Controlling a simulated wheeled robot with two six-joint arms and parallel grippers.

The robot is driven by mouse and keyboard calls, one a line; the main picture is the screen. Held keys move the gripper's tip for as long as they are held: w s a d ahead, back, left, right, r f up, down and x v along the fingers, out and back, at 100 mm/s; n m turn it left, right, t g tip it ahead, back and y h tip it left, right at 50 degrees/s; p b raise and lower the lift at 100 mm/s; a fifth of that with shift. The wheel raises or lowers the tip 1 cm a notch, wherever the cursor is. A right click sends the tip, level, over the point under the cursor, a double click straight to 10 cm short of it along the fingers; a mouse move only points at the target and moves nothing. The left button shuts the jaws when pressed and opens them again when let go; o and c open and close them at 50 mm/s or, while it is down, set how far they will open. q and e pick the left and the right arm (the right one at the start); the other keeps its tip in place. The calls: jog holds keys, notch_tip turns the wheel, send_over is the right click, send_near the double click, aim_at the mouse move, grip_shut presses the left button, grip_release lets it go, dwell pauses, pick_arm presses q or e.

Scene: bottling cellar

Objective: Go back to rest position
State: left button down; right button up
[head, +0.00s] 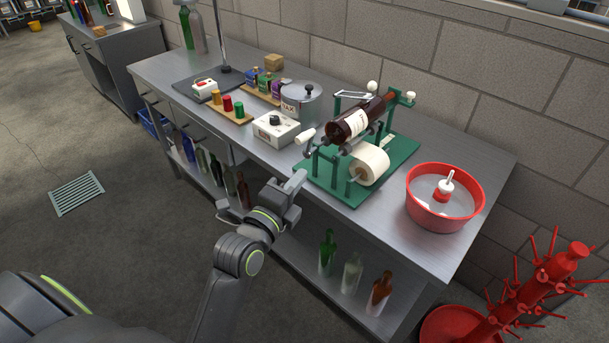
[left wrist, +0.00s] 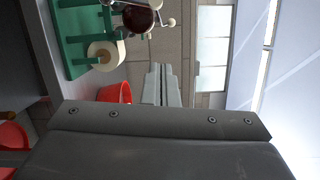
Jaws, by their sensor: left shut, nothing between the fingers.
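My left gripper (head: 298,180) is at the front edge of the steel bench, in front of the green labelling machine. It is shut and empty, and its closed fingers (left wrist: 162,84) also show in the left wrist view. The green machine (head: 322,180) holds a dark bottle (head: 355,120) lying tilted on its rollers, with a white label on it. A white label roll (head: 370,164) sits on the machine's front. My gripper appears apart from the machine. My right gripper is not in view.
The steel bench (head: 480,165) carries a red basin (head: 445,222), a white control box (head: 276,130), a steel pot (head: 301,101) and trays of coloured items. Bottles stand on the lower shelf. A red bottle tree (head: 490,315) stands at the right. Floor at left is mostly clear.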

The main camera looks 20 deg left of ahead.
pick_arm(q)
jog(key=shift+s, duration=0.25)
dwell(0.3)
notch_tip(320, 180, down, 19)
jog(key=a+n+g, duration=0.2)
jog(key=n+g, duration=0.2)
jog(key=n, duration=0.1)
jog(key=s+a+f+n+g+y, duration=0.1)
jog(key=s+f+n+g, duration=0.25)
jog(key=f, duration=0.75)
jog(key=s+a+f+n+g+y, duration=0.1)
jog(key=s+a+f+n+g, duration=0.3)
jog(key=f, duration=0.6)
jog(key=s+f+n+g, duration=0.2)
jog(key=s+f, duration=0.4)
jog(key=s, duration=0.5)
jog(key=s+a+f+n+g, duration=0.1)
jog(key=s+f+n, duration=0.2)
jog(key=s+f, duration=0.4)
jog(key=s+f+n+g, duration=0.2)
jog(key=s+f, duration=0.4)
jog(key=s, duration=1)
jog(key=shift+s+a+f+n+g+y, duration=0.2)
jog(key=shift+a+f+n+g+y, duration=0.15)
jog(key=shift+n, duration=0.5)
